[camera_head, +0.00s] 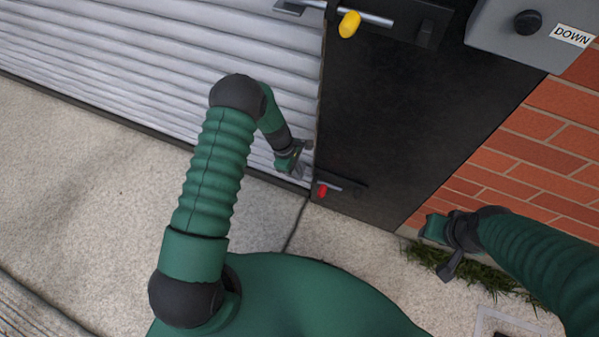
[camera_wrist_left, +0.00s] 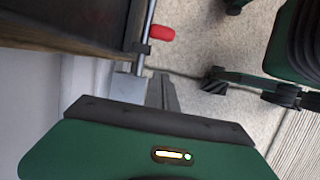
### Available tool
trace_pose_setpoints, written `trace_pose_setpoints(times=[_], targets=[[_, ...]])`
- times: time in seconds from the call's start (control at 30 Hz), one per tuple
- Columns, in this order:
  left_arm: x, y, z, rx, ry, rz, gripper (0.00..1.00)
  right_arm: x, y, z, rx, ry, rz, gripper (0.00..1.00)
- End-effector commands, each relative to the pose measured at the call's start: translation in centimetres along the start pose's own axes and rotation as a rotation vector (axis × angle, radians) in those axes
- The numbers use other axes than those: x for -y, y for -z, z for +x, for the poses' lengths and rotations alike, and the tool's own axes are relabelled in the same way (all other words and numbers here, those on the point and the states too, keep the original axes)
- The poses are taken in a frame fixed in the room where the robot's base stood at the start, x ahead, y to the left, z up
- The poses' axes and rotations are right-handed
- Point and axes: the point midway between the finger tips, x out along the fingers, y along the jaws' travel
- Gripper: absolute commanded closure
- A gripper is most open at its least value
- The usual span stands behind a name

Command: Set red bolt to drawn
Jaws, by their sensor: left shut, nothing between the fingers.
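The red bolt's knob (camera_head: 322,190) sits low on the black panel, close to the shutter's edge. In the left wrist view the red knob (camera_wrist_left: 161,33) sticks out sideways from a thin metal rod, whose end reaches toward a grey block (camera_wrist_left: 127,88). My left gripper (camera_head: 303,160) is shut and empty, in front of the shutter, just up and left of the red knob. Its fingers (camera_wrist_left: 161,92) are beside the grey block, apart from the knob; whether they touch the block is unclear. My right gripper (camera_head: 443,250) is low at the right, away from the bolt; its jaw state is unclear.
A yellow-handled bolt (camera_head: 349,24) is higher on the same black panel (camera_head: 400,110). The grey slatted shutter (camera_head: 110,75) lies left, a brick wall (camera_head: 535,150) right. A grey box with a DOWN label (camera_head: 572,35) is at the top right.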

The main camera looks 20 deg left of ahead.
Motion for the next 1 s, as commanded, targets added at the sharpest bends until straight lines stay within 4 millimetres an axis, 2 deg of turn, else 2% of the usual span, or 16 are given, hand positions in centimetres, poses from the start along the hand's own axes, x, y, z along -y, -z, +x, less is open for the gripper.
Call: trace_pose_setpoints(times=[0.03, 0.27, 0.3, 0.5, 0.9, 1.0], targets=[[0.1, 0.1, 1.7, 0.001, 0.003, 0.001, 1.00, 0.0, -0.2, 0.9, 0.000, 0.000, 0.000, 0.64], [0.1, 0.2, 6.7, 0.000, 0.001, 0.000, 1.00, 0.0, -0.7, 2.9, 0.000, 0.000, 0.000, 0.64], [0.0, -0.9, 6.7, 0.001, 0.000, 0.005, 1.00, 0.0, -0.7, 3.0, 0.000, 0.000, 0.000, 0.64], [0.0, -3.1, 7.6, 0.000, 0.000, 0.002, 1.00, 0.0, -0.9, 3.6, 0.000, 0.000, 0.000, 0.64], [0.0, -3.6, 7.6, 0.000, 0.000, 0.000, 1.00, 0.0, -0.8, 3.6, 0.000, 0.000, 0.000, 0.64], [0.0, -4.6, 7.8, 0.001, 0.001, 0.003, 1.00, 0.0, -0.8, 3.2, 0.000, 0.000, 0.000, 0.64]])
